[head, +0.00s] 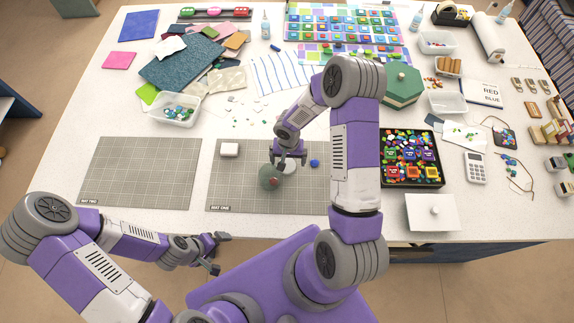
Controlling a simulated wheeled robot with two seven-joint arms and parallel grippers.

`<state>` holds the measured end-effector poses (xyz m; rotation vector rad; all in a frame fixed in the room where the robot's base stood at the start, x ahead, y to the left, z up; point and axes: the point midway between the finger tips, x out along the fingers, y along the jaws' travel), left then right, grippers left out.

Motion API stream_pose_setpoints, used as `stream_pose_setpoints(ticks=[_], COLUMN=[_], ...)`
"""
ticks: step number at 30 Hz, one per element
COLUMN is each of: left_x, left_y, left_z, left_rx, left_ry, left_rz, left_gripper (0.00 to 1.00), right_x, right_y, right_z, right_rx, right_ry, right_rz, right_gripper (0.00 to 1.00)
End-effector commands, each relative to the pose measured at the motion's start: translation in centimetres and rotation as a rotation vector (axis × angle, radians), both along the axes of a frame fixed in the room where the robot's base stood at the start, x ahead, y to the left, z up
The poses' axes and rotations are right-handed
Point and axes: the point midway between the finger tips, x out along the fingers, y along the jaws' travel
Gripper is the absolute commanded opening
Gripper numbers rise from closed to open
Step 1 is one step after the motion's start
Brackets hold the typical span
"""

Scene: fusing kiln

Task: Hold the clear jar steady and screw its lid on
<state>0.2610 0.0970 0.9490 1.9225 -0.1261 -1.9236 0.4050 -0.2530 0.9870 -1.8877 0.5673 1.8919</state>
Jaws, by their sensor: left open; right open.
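A greenish, rounded thing with a red spot, which looks like the clear jar (268,178), is on the grey mat marked MAT ONE (235,195). A pale round disc (290,167), possibly the lid, shows just behind and right of it; I cannot tell whether they touch. My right gripper (288,160) points down, open, over the disc and the jar's far edge, and hides part of them. I see nothing held in it. My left gripper (217,253) is open and empty, in front of the table's front edge, well away from the jar.
On the same mat are a white block (229,149) and a small blue thing (314,163). The left mat (140,170) is bare. A clear tub (174,110) stands behind.

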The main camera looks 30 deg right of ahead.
Motion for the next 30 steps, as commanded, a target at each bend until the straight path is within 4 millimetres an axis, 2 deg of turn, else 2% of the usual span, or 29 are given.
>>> stream_pose_setpoints(ticks=[7,15,18,30], left_x=[0.0,0.0,0.0,0.0], left_y=[0.0,0.0,0.0,0.0], left_z=[-0.1,-1.6,-2.0,-1.9], left_rx=[0.0,0.0,0.0,0.0], left_ry=[0.0,0.0,0.0,0.0], left_rz=[0.0,0.0,0.0,0.0], left_gripper=[1.0,1.0,1.0,1.0], right_x=[0.1,0.6,0.6,0.6], right_y=[0.0,0.2,0.2,0.2], right_z=[-0.2,-4.3,-5.1,-5.1], right_rx=[-0.001,0.0,-0.001,0.0], right_ry=[-0.001,0.0,-0.001,-0.002], right_rz=[0.0,0.0,0.0,0.0], right_gripper=[1.0,1.0,1.0,0.98])
